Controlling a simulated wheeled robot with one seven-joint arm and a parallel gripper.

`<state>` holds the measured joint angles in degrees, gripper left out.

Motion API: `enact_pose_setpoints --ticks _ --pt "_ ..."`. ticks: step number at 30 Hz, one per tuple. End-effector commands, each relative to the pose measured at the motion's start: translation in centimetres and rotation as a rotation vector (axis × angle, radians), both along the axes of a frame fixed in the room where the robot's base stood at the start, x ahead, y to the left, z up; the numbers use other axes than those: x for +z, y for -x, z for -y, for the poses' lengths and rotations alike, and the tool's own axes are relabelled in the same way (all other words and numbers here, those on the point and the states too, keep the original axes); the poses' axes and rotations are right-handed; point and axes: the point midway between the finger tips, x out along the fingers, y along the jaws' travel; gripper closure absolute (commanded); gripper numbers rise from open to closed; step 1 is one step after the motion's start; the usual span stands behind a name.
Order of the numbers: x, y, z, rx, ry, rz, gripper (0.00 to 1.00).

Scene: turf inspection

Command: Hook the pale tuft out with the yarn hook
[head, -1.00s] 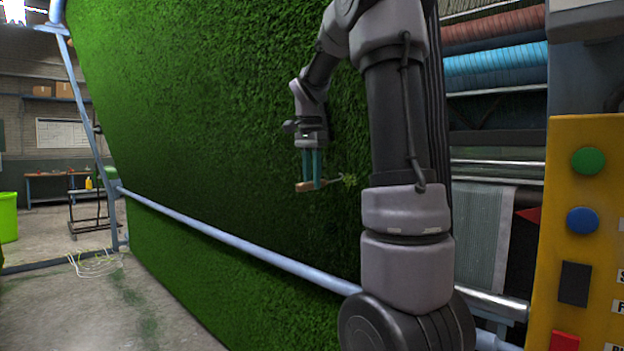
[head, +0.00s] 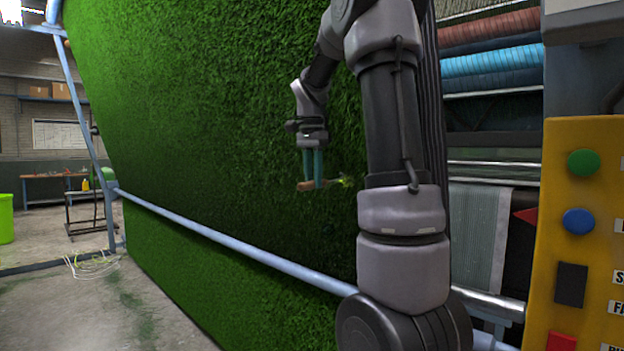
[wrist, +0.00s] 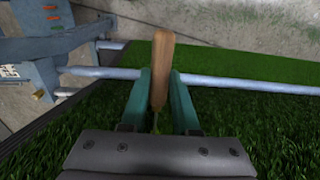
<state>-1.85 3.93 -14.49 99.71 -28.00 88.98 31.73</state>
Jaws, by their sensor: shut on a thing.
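My gripper (head: 314,170) has teal fingers and is shut on the wooden handle of the yarn hook (head: 304,186). In the wrist view the handle (wrist: 162,68) stands out between the two fingers (wrist: 160,92). In the head view the hook lies roughly level, its handle end to the left and its thin shaft to the right. The pale tuft (head: 346,181) shows yellow-green at the shaft's right end, close to my arm. I cannot tell whether the hook tip is caught in it. The tip is not clear in either view.
The green turf sheet (head: 180,110) hangs sloping behind the gripper. A blue-grey rail (head: 230,243) crosses it below the hook. A yellow button panel (head: 590,240) stands at the right, and rolls of yarn (head: 492,60) are behind. The floor at the left is mostly open.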

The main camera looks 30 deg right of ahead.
Motion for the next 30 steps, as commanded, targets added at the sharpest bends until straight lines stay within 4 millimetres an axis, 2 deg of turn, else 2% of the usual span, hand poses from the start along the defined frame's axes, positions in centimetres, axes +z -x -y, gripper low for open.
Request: enact_pose_setpoints --ticks 23,30 --pt "0.4 -0.5 1.3 0.000 0.000 0.000 1.00" --pt "-0.3 -0.5 1.5 0.000 0.000 -0.002 1.00"
